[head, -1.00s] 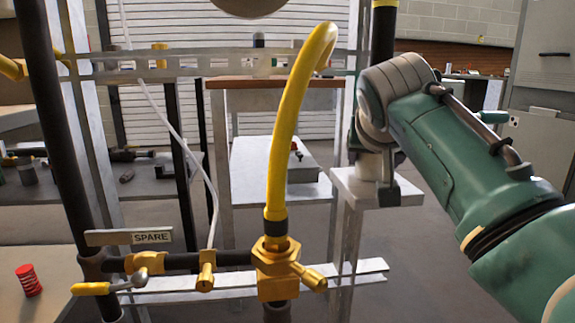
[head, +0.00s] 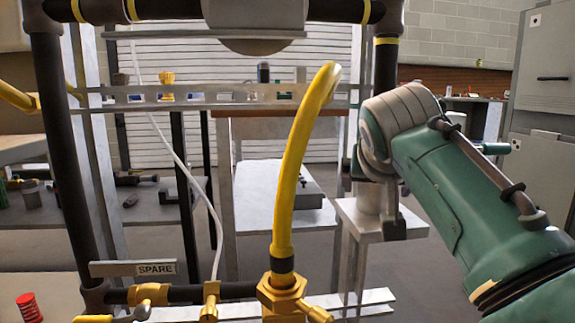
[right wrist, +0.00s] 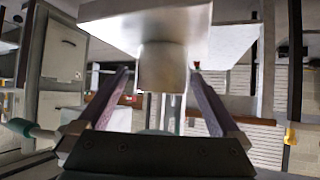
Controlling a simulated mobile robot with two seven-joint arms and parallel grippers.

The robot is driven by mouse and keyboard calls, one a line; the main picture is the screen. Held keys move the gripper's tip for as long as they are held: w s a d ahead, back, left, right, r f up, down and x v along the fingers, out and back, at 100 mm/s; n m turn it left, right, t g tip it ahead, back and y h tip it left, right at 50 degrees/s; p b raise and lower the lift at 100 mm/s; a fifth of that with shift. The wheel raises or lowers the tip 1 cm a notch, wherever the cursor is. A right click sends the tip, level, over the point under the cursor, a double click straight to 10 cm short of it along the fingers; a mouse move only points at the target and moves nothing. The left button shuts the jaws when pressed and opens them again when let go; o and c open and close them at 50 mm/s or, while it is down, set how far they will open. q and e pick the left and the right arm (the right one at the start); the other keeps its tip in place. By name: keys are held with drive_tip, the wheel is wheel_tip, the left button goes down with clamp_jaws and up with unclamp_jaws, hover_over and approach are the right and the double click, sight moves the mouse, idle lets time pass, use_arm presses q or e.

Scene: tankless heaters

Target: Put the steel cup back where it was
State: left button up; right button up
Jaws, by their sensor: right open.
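The steel cup (head: 368,199) stands upright on a small pale square-topped stand (head: 352,212) right of the yellow hose. My right gripper (head: 382,207) is at the cup, its arm coming in from the right and hiding part of it. In the right wrist view, which looks upside down, the cup (right wrist: 163,68) is between the two spread fingers of the right gripper (right wrist: 160,74). A gap shows on each side of it. The cup's base meets the stand top (right wrist: 228,45). My left gripper is not in view.
A yellow hose (head: 290,170) rises from a brass valve (head: 283,290) left of the stand. A dark pipe frame (head: 72,180) with a SPARE sign (head: 155,268) stands in front. Grey cabinets (head: 550,90) are at the far right. Floor shows behind the stand.

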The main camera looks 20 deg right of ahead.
drive_tip(key=p+v, duration=0.4)
drive_tip(key=v, duration=0.6)
drive_tip(key=s+a+f+n+g+y, duration=0.2)
drive_tip(key=s+f, duration=0.5)
drive_tip(key=s, duration=0.5)
drive_tip(key=s+a+f+n+g+y, duration=0.3)
drive_tip(key=s+a+f+n, duration=0.3)
drive_tip(key=s, duration=0.7)
wheel_tip(320, 180, down, 2)
drive_tip(key=shift+s+f+n+y, duration=0.1)
drive_tip(key=shift+s+n+y, duration=0.2)
drive_tip(key=shift+n+y, duration=0.45)
